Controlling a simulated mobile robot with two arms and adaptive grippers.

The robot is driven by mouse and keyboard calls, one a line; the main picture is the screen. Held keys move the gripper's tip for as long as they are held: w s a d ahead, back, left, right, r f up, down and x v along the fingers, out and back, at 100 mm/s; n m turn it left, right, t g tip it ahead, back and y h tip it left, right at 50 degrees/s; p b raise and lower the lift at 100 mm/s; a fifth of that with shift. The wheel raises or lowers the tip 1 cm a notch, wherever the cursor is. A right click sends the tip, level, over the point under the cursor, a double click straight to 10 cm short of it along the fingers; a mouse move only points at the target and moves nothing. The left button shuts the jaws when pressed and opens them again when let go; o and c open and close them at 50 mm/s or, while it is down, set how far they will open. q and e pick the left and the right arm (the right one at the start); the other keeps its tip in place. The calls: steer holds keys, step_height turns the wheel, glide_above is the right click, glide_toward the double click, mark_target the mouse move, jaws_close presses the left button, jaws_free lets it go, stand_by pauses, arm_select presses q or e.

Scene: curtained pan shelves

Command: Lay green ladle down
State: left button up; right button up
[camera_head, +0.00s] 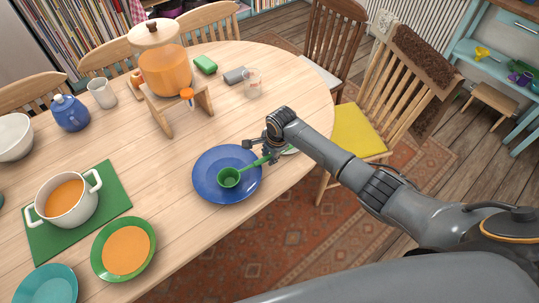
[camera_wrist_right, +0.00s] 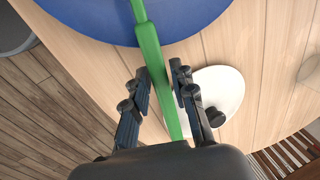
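The green ladle (camera_head: 229,177) has its bowl on the blue plate (camera_head: 212,192) near the table's right edge. Its straight handle runs out over the plate's rim toward my right gripper (camera_head: 267,152). In the right wrist view, the ladle handle (camera_wrist_right: 150,55) passes between the two fingers of the right gripper (camera_wrist_right: 161,76). The fingers stand on either side of it, close to it, with a narrow gap showing, so the gripper looks slightly open. Part of the blue plate (camera_wrist_right: 190,20) shows at the top there. My left gripper is not in view.
A white saucer-like disc (camera_wrist_right: 218,90) lies beside the plate, partly behind my gripper. A white pot (camera_head: 66,211) of orange soup stands on a green mat (camera_head: 110,208) at left. An orange drink dispenser (camera_head: 165,72) stands on a wooden stand. The table's middle is clear.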

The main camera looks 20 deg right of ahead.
steer(key=o, duration=0.4)
steer(key=v, duration=1.2)
steer(key=shift+s, duration=0.1)
steer(key=shift+f, duration=0.1)
stand_by(0.4)
